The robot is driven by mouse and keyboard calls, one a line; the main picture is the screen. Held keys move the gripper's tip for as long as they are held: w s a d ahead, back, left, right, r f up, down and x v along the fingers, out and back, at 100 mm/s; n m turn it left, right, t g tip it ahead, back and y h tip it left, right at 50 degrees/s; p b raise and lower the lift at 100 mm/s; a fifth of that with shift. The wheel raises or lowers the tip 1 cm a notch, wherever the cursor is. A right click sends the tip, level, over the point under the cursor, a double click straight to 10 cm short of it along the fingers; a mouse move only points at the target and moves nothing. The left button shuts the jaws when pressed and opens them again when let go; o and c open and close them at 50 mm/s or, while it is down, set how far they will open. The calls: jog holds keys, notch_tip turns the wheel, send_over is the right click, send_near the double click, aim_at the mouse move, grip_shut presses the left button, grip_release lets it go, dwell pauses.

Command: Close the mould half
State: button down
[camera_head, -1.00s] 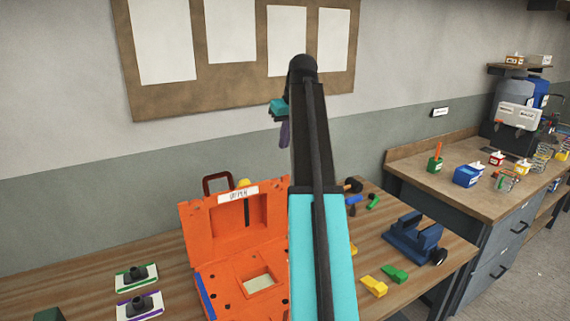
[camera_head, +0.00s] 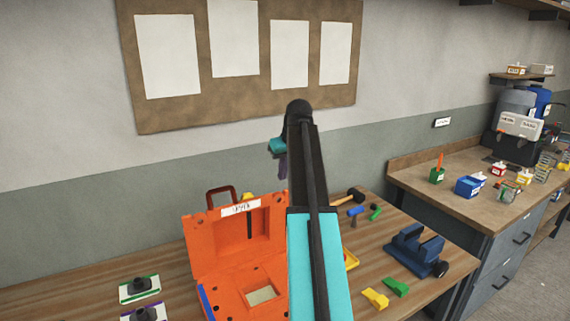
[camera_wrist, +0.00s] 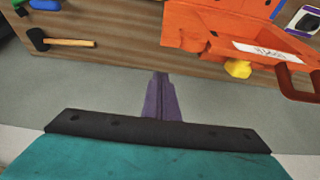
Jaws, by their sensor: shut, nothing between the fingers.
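The orange mould (camera_head: 205,250) stands open on the wooden bench in the head view. Its upright half carries a white label (camera_head: 240,208) and a dark red handle (camera_head: 221,193) at the top. Its other half lies flat in front, with a square recess (camera_head: 261,295). My arm hides the right part of the mould. My gripper (camera_head: 282,168) is above and behind the upright half, apart from it. In the wrist view my purple gripper fingers (camera_wrist: 161,98) are shut and empty, and the mould's orange back edge (camera_wrist: 215,30), handle (camera_wrist: 298,85) and yellow knob (camera_wrist: 238,68) show beyond.
A hammer (camera_head: 350,196), a blue vise (camera_head: 415,252), and yellow (camera_head: 375,298) and green (camera_head: 396,287) blocks lie on the bench to the right. Two black-handled tools (camera_head: 140,287) sit at left. The wall board (camera_head: 190,115) is behind.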

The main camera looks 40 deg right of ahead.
jog(key=shift+s+a+f+p, duration=0.15)
jog(key=shift+s+f+p, duration=0.1)
jog(key=shift+s+p, duration=0.25)
jog(key=shift+s+a+f+p, duration=0.15)
jog(key=shift+s+f+p, duration=0.15)
jog(key=shift+s, duration=0.3)
jog(key=shift+s+a+f+p, duration=0.15)
jog(key=shift+s+f+p, duration=0.1)
jog(key=shift+s+p, duration=0.25)
jog(key=shift+s+a, duration=0.1)
jog(key=shift+a, duration=0.1)
